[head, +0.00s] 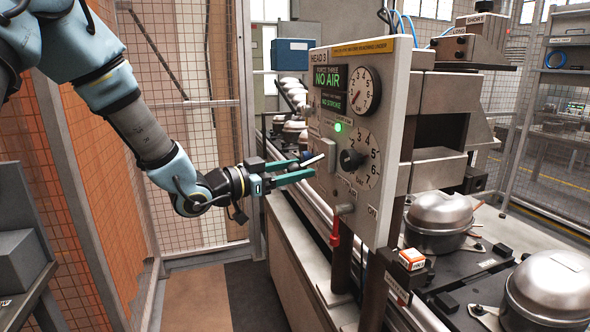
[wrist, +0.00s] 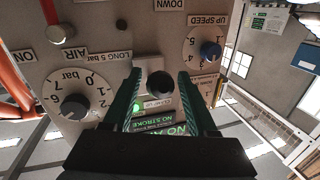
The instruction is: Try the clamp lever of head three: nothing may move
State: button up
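The head three panel (head: 352,110) stands upright, labelled HEAD 3, with a green-lettered display (head: 327,78) reading NO AIR and NO STROKE. A short pale lever (head: 314,160) with a dark knob sticks out from its left part. My gripper (head: 306,168) is at this lever, its two teal fingers spread. In the wrist view the panel appears upside down, and the dark round knob (wrist: 160,85) lies between the open fingers (wrist: 160,76), with gaps on both sides. I cannot tell whether either finger touches the lever.
A green lamp (head: 338,127) is lit. Metal compressor shells (head: 438,215) stand at right. Mesh fencing (head: 180,65) is behind my arm.

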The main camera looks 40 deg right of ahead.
grip_shut()
dwell(1.1)
